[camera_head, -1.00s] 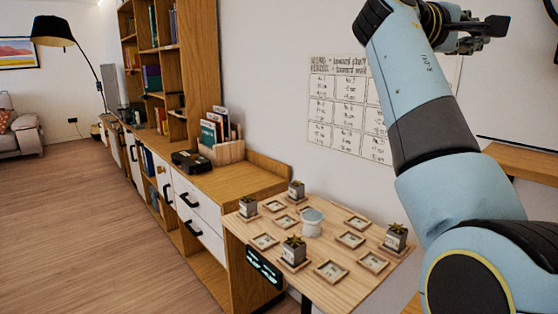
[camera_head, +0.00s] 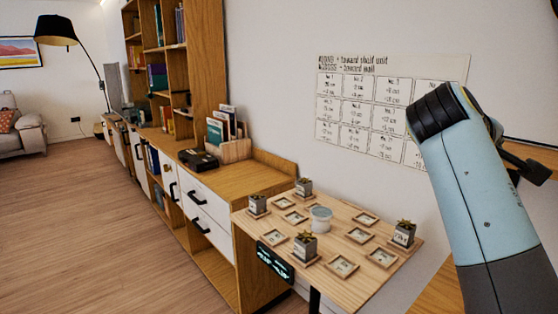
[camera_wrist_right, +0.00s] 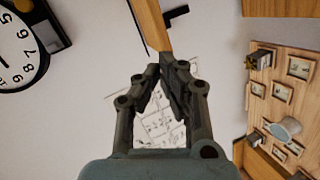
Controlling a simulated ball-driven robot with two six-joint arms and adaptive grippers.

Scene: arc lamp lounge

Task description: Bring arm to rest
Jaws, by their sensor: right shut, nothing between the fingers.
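My right arm is raised at the right of the head view. Its light blue link and dark joint stand in front of the wall, right of the small wooden table (camera_head: 352,285). Part of my right gripper (camera_head: 530,165) shows as a dark shape behind the link, at the right edge. In the right wrist view the right gripper (camera_wrist_right: 160,68) is shut and empty, pointing toward the wall. It is touching nothing that I can see. My left gripper is not in view.
The table carries several potted plants (camera_head: 305,247), small square frames (camera_head: 341,266) and a white cup (camera_head: 320,218). A wall chart (camera_head: 365,100) hangs behind. A wooden cabinet (camera_head: 205,190) stands left. A wall clock (camera_wrist_right: 20,55) shows in the wrist view. Floor (camera_head: 80,230) at left is clear.

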